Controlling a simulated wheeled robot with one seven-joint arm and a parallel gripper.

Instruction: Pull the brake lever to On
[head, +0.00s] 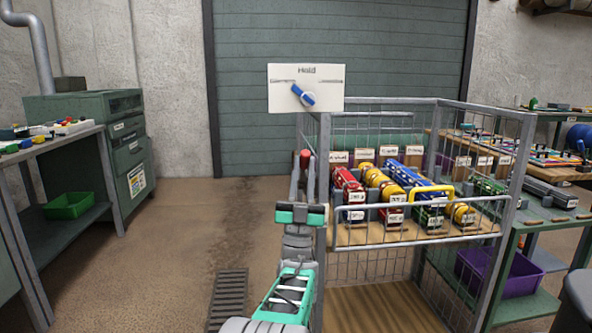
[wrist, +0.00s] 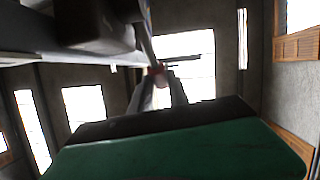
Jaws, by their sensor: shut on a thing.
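The brake lever shows as a red grip (head: 305,155) at the front left post of the wire cage trolley. My gripper (head: 303,168) reaches up from below, and its two grey fingers are shut on this grip. In the wrist view the fingers (wrist: 160,85) converge on a small red part (wrist: 156,71), which is the grip; the rest of the lever is hidden or too small to tell. Above it, a white panel (head: 330,92) carries a blue pointer (head: 303,94), slanted from upper left to lower right, under a word that looks like "Hold".
The wire cage trolley (head: 440,226) stands right of my arm, holding red, yellow, blue and green labelled items. A workbench with a purple bin (head: 497,272) is at the right. A green cabinet (head: 100,150) and a bench are at the left. The floor left of my arm is clear around a grate (head: 228,297).

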